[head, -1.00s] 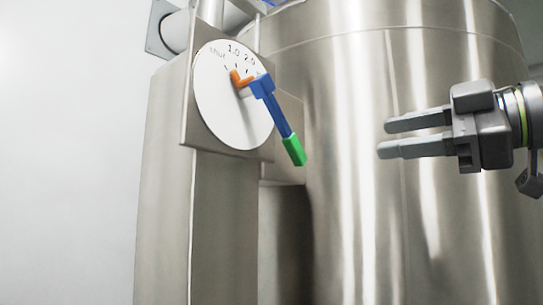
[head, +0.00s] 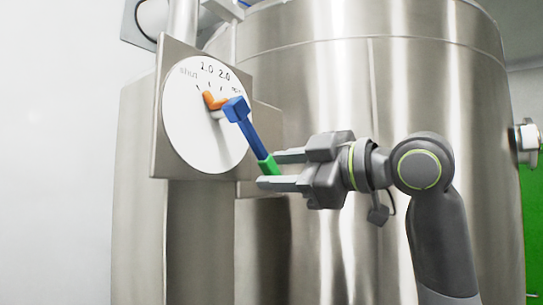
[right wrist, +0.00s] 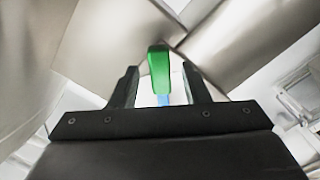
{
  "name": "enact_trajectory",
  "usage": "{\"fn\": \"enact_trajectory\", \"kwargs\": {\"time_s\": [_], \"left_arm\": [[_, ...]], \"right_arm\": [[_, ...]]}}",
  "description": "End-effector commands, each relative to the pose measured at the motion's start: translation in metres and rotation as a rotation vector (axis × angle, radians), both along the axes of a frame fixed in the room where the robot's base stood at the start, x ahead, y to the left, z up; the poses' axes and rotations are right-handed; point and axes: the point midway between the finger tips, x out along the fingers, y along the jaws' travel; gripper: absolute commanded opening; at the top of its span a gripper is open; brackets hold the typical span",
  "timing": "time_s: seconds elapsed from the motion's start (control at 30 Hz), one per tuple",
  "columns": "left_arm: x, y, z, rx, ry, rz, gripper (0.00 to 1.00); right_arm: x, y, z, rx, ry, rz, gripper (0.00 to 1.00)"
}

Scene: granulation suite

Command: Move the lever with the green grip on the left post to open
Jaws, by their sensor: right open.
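The lever (head: 249,136) is a blue arm on a round white dial (head: 186,135), slanting down to the right to a green grip (head: 268,166). An orange pointer (head: 209,98) at the hub points up and left, toward the shut and 1.0 side. The dial reads shut, 1.0, 2.0 and a last label too small to read. My right gripper (head: 268,169) is open, with its fingertips on either side of the green grip. In the right wrist view the grip (right wrist: 159,70) stands between the fingers with gaps on both sides. My left gripper is not in view.
The dial sits on a square metal plate (head: 160,160) on a steel post (head: 140,230). A large shiny steel vessel (head: 330,90) stands close behind the lever and my right gripper. Free room lies left of the post, before a pale wall (head: 60,150).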

Motion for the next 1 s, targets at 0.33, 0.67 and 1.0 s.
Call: {"fn": "enact_trajectory", "kwargs": {"time_s": [0.33, 0.67, 1.0], "left_arm": [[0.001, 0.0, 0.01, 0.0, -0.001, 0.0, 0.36], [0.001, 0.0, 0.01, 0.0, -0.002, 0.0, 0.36], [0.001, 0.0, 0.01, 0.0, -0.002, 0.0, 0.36]], "right_arm": [[0.012, 0.017, 0.0, 0.001, 0.001, 0.0, 0.42], [0.012, 0.016, 0.0, 0.001, 0.001, 0.0, 0.23], [0.012, 0.017, 0.0, 0.001, 0.001, 0.0, 0.0]]}}
